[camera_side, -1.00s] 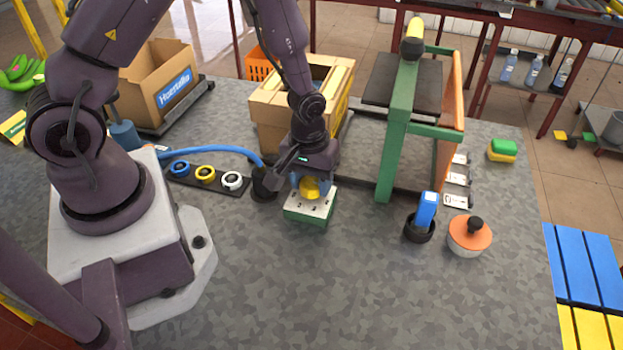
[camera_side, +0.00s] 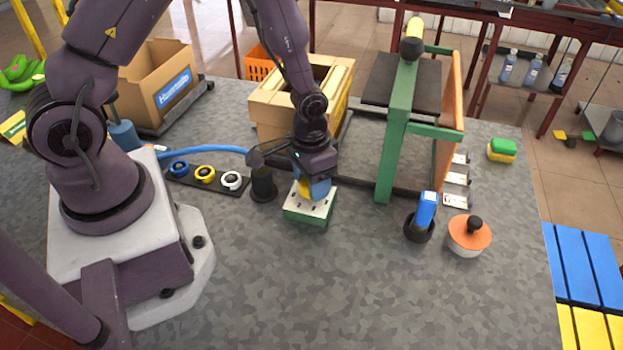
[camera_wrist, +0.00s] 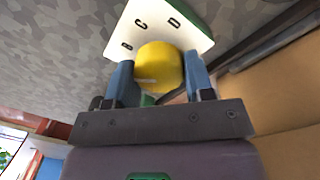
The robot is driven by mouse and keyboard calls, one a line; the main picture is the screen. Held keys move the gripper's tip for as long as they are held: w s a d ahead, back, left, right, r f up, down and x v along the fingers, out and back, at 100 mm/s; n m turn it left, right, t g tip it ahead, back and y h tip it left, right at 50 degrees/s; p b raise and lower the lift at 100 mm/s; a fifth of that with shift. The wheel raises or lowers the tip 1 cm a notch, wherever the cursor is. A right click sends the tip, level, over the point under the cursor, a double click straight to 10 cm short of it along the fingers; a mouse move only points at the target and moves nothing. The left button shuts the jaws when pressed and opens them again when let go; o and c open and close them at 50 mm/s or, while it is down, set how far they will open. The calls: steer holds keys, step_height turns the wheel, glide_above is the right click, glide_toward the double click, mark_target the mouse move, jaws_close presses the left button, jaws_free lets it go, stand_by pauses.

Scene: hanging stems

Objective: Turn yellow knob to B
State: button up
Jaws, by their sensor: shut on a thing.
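The yellow knob (camera_wrist: 158,66) sits on a white dial plate (camera_wrist: 203,25) with black letters. C and D read clearly in the wrist view, and a smaller mark left of the knob looks like B. A pale line shows on the knob's near left side; I cannot tell which letter the knob points to. In the side view the plate tops a green box (camera_side: 306,216). My gripper (camera_wrist: 160,78) points down, its blue fingers shut on the knob from both sides. In the side view one finger hides much of the knob (camera_side: 302,188).
A dark cylinder (camera_side: 263,184) stands just left of the dial box. A strip with blue, yellow and white rings (camera_side: 205,175) lies further left. An open cardboard box (camera_side: 277,113) is behind, and a green frame (camera_side: 392,140) is to the right. The table in front is clear.

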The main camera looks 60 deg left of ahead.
steer(key=shift+m, duration=1.2)
steer(key=o, duration=0.9)
step_height(320, 180, up, 13)
steer(key=shift+a, duration=0.3)
